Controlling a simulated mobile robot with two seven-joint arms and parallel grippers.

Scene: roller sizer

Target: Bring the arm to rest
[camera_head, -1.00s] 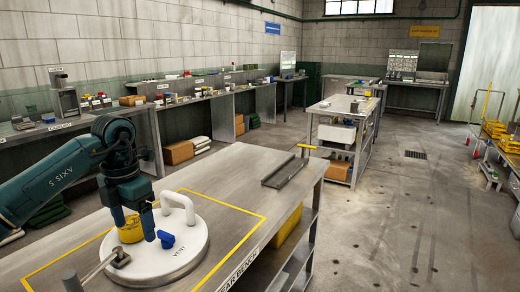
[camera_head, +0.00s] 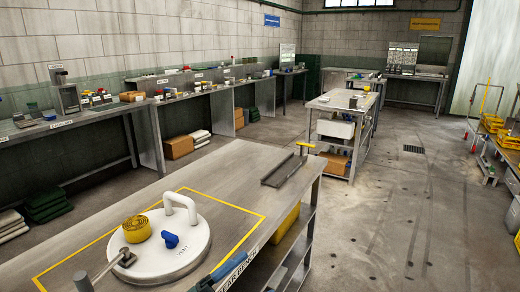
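A round white lid (camera_head: 190,258) marked VENT lies on the near steel bench (camera_head: 240,175), inside a yellow outline. It has an upright white handle (camera_head: 182,203), a small blue valve knob (camera_head: 170,240) and a round yellow piece (camera_head: 137,229) resting on its left part. Nothing touches the yellow piece from above. Neither gripper's fingers are in view.
A grey metal bar (camera_head: 124,257) reaches the lid's left side. A dark steel channel (camera_head: 283,170) lies at the bench's far right end. Long side benches (camera_head: 150,103) with small goods line the left wall. The floor aisle (camera_head: 400,200) to the right is clear.

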